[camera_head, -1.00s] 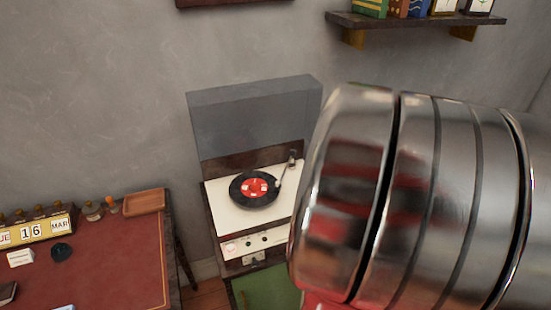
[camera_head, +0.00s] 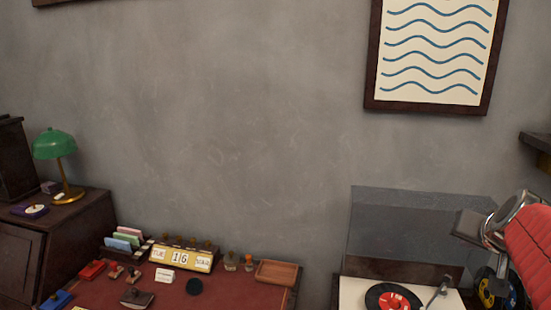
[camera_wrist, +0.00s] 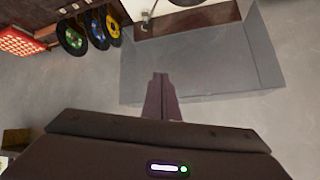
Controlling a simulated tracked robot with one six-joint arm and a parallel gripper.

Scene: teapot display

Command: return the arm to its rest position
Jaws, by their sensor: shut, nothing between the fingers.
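My gripper (camera_wrist: 160,88) shows in the wrist view with its two dark fingers together and nothing between them. The fingers overlap the clear lid of the record player (camera_wrist: 215,65) in that view. In the head view my arm, with its red sleeve and shiny metal joint, is at the right edge. The dark end of my gripper (camera_head: 470,226) points left, in front of the raised clear lid (camera_head: 400,230). The fingertips are too small to make out there.
The record player (camera_head: 352,292) holds a black record with a red label (camera_head: 392,301). Coloured discs (camera_wrist: 72,36) are beside it. A red-topped desk (camera_head: 235,293) carries a calendar (camera_head: 180,259) and a wooden tray (camera_head: 277,272). A green lamp (camera_head: 54,145) stands left. A wave picture (camera_head: 432,50) hangs above.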

